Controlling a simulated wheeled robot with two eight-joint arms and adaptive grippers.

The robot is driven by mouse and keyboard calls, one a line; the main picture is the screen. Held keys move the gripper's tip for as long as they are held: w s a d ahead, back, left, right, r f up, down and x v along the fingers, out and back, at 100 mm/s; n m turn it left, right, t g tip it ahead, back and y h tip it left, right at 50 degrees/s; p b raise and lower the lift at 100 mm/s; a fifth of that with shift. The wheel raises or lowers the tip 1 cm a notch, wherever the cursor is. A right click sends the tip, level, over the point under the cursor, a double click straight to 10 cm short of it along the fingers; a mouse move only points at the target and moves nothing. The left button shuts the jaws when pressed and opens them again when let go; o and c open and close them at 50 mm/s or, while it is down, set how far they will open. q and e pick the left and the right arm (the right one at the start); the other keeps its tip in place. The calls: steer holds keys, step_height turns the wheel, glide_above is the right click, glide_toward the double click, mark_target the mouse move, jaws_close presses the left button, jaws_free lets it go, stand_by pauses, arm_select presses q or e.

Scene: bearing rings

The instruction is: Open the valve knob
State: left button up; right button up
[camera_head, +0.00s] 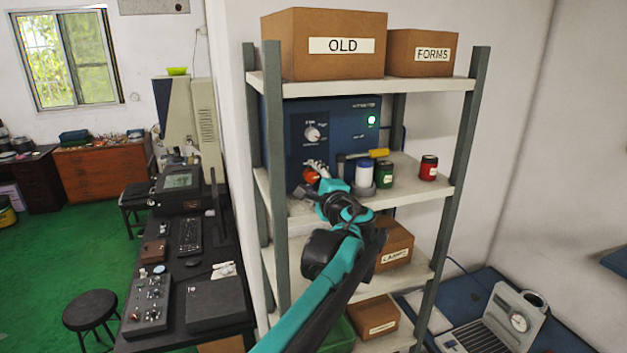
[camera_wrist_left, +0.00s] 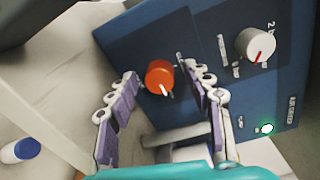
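The orange valve knob (camera_wrist_left: 159,76) is on the front of a blue machine (camera_head: 349,118) on the upper part of the grey shelf rack. It also shows in the head view (camera_head: 310,176), low on the panel's left side. A white pointer mark is on the knob. My left gripper (camera_wrist_left: 160,88) is open, with its two purple-padded fingers apart on either side of the knob in the wrist view. In the head view the left gripper (camera_head: 318,170) is at the knob. Contact with it cannot be told. My right gripper is not in view.
A white dial (camera_head: 313,133) and a lit green lamp (camera_head: 371,121) are on the same panel. A white-and-blue jar (camera_head: 364,173), a green jar (camera_head: 384,174) and a red jar (camera_head: 429,168) stand on the shelf to the right. A shelf post (camera_head: 276,180) is close left.

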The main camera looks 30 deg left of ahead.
arm_select(q)
steer(key=shift+d, duration=0.1)
steer(key=shift+s+d, duration=0.2)
steer(key=shift+d, duration=0.1)
steer(key=v, duration=1.1)
steer(key=shift+s, duration=0.1)
steer(key=s+f+n+g+h+b, duration=0.15)
steer(key=s+f+b, duration=0.35)
steer(key=f, duration=0.6)
steer(key=s+f+n+g+h+b, duration=0.1)
steer(key=s+f+n+h+b, duration=0.1)
steer(key=f+b, duration=0.65)
steer(key=s+f+n+g+h+b, duration=0.1)
steer(key=s+f+n+h+b, duration=0.2)
steer(key=f, duration=1.1)
steer(key=s+d+f+n+h+b, duration=0.1)
steer(key=s+d+f+h+b, duration=0.1)
steer(key=f, duration=0.8)
steer(key=s+d+f+n+h+b, duration=0.1)
steer(key=s+d+f+h+b, duration=0.1)
steer(key=s+d+f+b, duration=0.3)
steer(key=s+d+f+n+h+b, duration=0.2)
steer(key=d+f+b, duration=0.3)
steer(key=f+b, duration=0.4)
step_height(320, 180, down, 6)
steer(key=shift+s+d+f+g+h, duration=0.1)
steer(key=shift+s+d+g+h, duration=0.3)
steer(key=shift+s, duration=0.5)
